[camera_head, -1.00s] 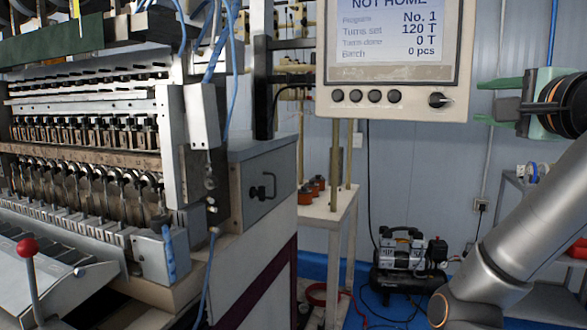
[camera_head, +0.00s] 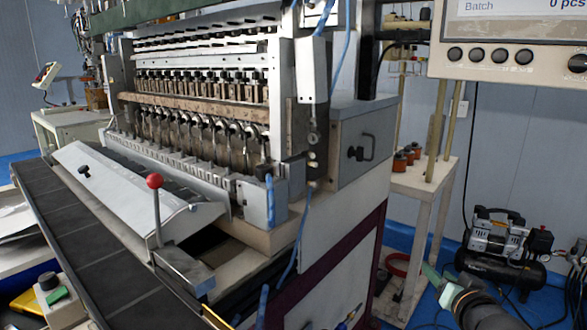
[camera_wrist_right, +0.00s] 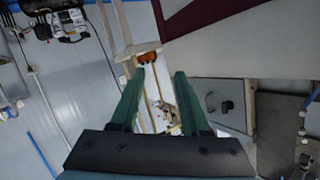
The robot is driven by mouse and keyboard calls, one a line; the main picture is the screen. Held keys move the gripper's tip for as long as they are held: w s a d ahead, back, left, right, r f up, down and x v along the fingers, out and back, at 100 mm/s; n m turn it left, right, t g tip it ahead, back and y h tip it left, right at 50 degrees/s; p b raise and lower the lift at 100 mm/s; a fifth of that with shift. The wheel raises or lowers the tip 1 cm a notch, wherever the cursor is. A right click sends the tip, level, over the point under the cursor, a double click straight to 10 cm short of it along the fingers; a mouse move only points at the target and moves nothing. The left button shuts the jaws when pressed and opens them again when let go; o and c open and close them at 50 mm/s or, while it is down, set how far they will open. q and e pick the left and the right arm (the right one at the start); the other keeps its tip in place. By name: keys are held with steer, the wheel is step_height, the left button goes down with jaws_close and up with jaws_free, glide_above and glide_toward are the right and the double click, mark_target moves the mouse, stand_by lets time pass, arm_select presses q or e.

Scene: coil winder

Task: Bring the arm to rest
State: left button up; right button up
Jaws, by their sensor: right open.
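My right gripper (camera_head: 440,285) shows at the lower right of the head view, with its green fingers and dark wrist in front of the blue floor. In the right wrist view my right gripper (camera_wrist_right: 160,72) has its two green fingers apart, with nothing between them. The wrist view looks past the fingers toward a small white stand. The coil winder (camera_head: 345,220) fills the middle of the head view, apart from the gripper. My left gripper is in neither view.
A lever with a red knob (camera_head: 155,182) stands up at the winder's front. A dark belt (camera_head: 90,250) runs along the left. A stand with orange spools (camera_head: 402,160) and a black compressor (camera_head: 500,260) are at the right. A control panel (camera_head: 510,68) hangs at the upper right.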

steer(key=s+a+f+n+g+y, duration=0.1)
steer(key=s+a+f+n, duration=0.15)
steer(key=s+f, duration=0.35)
steer(key=s+a+f+n+g+y, duration=0.1)
steer(key=s+a+f+n, duration=0.2)
steer(key=f, duration=0.5)
steer(key=s+a+f+n+y, duration=0.1)
steer(key=s+a+f+y, duration=0.1)
steer(key=s+a+f, duration=0.4)
steer(key=s+a+f+n+g+y, duration=0.1)
steer(key=s+a+f, duration=0.15)
steer(key=s, duration=0.25)
steer(key=s+a+f+n+g, duration=0.1)
steer(key=s+f, duration=0.2)
steer(key=s, duration=0.1)
arm_select(q)
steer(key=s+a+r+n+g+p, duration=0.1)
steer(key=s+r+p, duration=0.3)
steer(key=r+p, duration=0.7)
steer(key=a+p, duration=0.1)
steer(key=p, duration=0.8)
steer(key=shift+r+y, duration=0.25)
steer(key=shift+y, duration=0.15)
arm_select(e)
steer(key=s+d+r+m, duration=0.1)
steer(key=s+d+r, duration=0.1)
steer(key=r, duration=0.9)
steer(key=shift+s+g+h, duration=0.4)
steer(key=shift+s, duration=0.2)
